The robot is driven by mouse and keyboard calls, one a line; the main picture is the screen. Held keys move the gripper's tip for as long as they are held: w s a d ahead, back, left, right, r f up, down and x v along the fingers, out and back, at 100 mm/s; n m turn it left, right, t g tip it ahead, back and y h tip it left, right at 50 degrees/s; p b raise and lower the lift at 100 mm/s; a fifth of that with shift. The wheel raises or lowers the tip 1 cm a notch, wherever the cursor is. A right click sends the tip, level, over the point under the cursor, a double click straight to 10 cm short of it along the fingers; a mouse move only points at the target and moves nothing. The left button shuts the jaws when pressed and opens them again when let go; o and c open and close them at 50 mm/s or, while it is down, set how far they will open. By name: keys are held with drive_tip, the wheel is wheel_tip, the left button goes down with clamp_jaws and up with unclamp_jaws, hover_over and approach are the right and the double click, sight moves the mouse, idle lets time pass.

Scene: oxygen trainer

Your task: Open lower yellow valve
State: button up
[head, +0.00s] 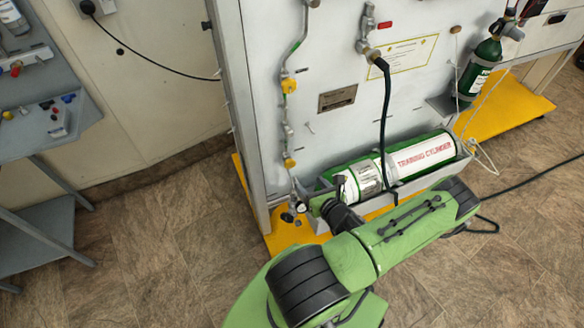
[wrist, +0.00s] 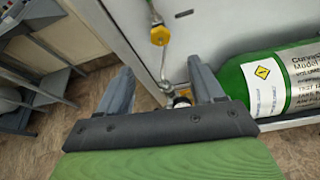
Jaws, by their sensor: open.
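The lower yellow valve (head: 289,162) sits on the thin vertical pipe near the left edge of the grey panel. In the wrist view the yellow valve (wrist: 160,35) shows beyond my fingertips, near the top centre. My gripper (wrist: 159,68) is open and empty, its two fingers apart on either side of the pipe in the picture. The fingers do not appear to touch the valve. In the head view, my arm's end is low in front of the panel, below and right of the valve, and the fingers are hard to make out.
An upper yellow valve (head: 289,86) is on the same pipe. A green and white training cylinder (head: 420,154) lies in a tray right of the pipe, close to my gripper. A dark hose (head: 386,110) hangs before the panel. A grey shelf unit (head: 40,120) stands left.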

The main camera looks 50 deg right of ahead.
sight(291, 166)
drive_tip(key=b+x, duration=0.1)
drive_tip(key=x, duration=1.2)
drive_tip(key=shift+w+f+b, duration=0.15)
drive_tip(key=shift+f+b, duration=0.1)
drive_tip(key=shift+b, duration=0.15)
drive_tip(key=c, duration=1.1)
drive_tip(key=shift+o, duration=0.2)
drive_tip(key=shift+a+n+g+h, duration=0.1)
drive_tip(key=shift+n+g+h, duration=0.65)
drive_tip(key=shift+n, duration=0.85)
drive_tip(key=o, duration=1.1)
drive_tip(key=shift+c, duration=0.2)
